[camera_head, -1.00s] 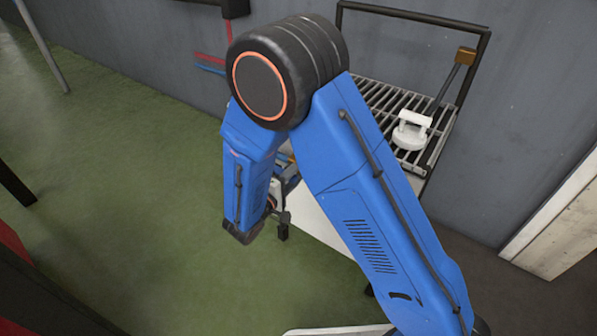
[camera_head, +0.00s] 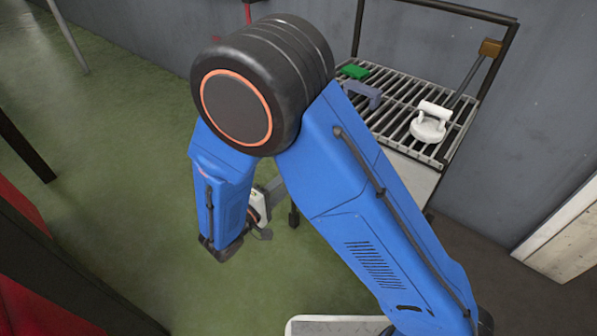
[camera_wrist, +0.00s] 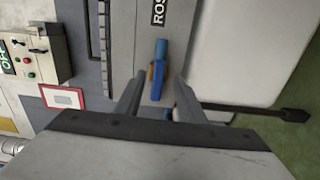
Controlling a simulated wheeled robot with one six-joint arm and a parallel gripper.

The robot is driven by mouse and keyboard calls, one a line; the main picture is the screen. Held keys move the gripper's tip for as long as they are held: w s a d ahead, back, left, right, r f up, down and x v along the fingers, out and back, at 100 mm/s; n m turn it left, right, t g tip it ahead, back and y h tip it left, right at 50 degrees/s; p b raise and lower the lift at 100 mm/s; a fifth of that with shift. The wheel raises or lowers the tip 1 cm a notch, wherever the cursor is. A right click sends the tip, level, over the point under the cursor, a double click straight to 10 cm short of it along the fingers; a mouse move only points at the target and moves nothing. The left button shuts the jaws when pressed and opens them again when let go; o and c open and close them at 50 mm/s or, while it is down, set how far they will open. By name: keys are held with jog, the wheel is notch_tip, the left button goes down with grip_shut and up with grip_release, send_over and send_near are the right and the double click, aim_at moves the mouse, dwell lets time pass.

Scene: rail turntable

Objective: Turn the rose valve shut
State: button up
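In the wrist view a grey panel (camera_wrist: 155,38) carries a black label reading "ROS" (camera_wrist: 158,12), the rest cut off by the frame edge. Below the label a slim blue bar (camera_wrist: 160,58), perhaps the rose valve's handle, stands lengthwise with a small orange-brown part (camera_wrist: 151,73) at its left. My gripper (camera_wrist: 159,80) is open, its two grey fingers either side of the blue bar with gaps visible. I cannot tell how far the fingertips are from it in depth. In the head view my arm hides most of the gripper, and I cannot make out the valve.
In the head view a slatted rack (camera_head: 395,108) holds a white round piece with a handle (camera_head: 430,123), a green block (camera_head: 354,71) and a grey-blue bracket (camera_head: 364,94). The wrist view shows a button box (camera_wrist: 33,55) and a red-framed card (camera_wrist: 62,97). Green floor lies open at left.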

jog(key=shift+v, duration=2.65)
jog(key=s+d+r+m+g, duration=0.1)
jog(key=d+r+m+g, duration=0.35)
jog(key=d, duration=0.85)
jog(key=s+d+r+m+g, duration=0.15)
jog(key=d+r+g, duration=0.5)
jog(key=d, duration=0.75)
jog(key=s+d+r+m+y, duration=0.2)
jog(key=s+d+r+y, duration=0.1)
jog(key=s+d+y, duration=0.2)
jog(key=s+d+r+m+t+y, duration=0.1)
jog(key=s+d+r+m+y, duration=0.1)
jog(key=s+d+y, duration=0.3)
jog(key=shift+s+r+t+y, duration=0.4)
jog(key=shift+s+r, duration=0.5)
jog(key=shift+s, duration=1.1)
